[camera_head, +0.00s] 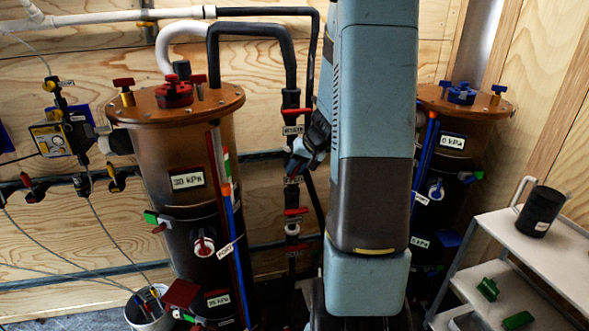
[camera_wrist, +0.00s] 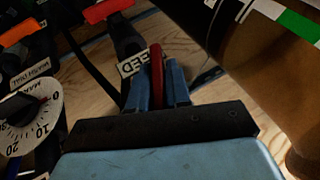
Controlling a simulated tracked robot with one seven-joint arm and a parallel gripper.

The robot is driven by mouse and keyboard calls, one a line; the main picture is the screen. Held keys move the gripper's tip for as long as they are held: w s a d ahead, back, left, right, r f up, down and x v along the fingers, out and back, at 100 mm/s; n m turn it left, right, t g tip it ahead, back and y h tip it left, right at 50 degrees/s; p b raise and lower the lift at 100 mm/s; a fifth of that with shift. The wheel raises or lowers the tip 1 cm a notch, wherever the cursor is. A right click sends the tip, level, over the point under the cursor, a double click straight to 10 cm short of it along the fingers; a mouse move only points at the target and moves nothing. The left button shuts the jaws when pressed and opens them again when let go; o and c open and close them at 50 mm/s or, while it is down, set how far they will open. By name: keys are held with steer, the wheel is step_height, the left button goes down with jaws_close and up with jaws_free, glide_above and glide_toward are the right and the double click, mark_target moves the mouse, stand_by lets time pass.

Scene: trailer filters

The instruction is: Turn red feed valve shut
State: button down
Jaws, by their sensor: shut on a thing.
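My gripper (camera_wrist: 158,78) has its two blue fingers closed around the red feed valve handle (camera_wrist: 156,58), a thin red lever standing between the fingertips. A white label (camera_wrist: 136,65) ending in "EED" sits beside it, partly covered by a finger. In the head view my gripper (camera_head: 301,160) is at the dark vertical pipe (camera_head: 291,97) between the two tanks, left of my arm.
Other red handles sit on the same pipe, above (camera_head: 296,111) and below (camera_head: 295,211) my gripper. A brown-topped tank (camera_head: 150,170) stands close on the left, a blue-valved tank (camera_head: 480,105) on the right. A dial (camera_wrist: 30,120) is near in the wrist view.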

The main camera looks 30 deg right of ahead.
steer(key=t+y, duration=0.1)
steer(key=y, duration=0.2)
steer(key=m+t+y, duration=0.1)
steer(key=y, duration=0.1)
steer(key=shift+m+y, duration=0.3)
steer(key=shift+y, duration=0.1)
steer(key=m+t+y, duration=0.2)
steer(key=t+y, duration=0.1)
steer(key=y, duration=0.1)
steer(key=shift+s+t+y, duration=0.1)
steer(key=shift+t+y, duration=0.2)
steer(key=shift+y, duration=0.1)
steer(key=c, duration=1.4)
jaws_free()
steer(key=shift+o, duration=1.2)
steer(key=shift+a+r, duration=0.1)
steer(key=v, duration=1.3)
steer(key=shift+s+d+f, duration=0.15)
steer(key=shift+d+f, duration=0.15)
steer(key=shift+d, duration=0.1)
steer(key=shift+a+y, duration=0.1)
steer(key=shift+y, duration=0.2)
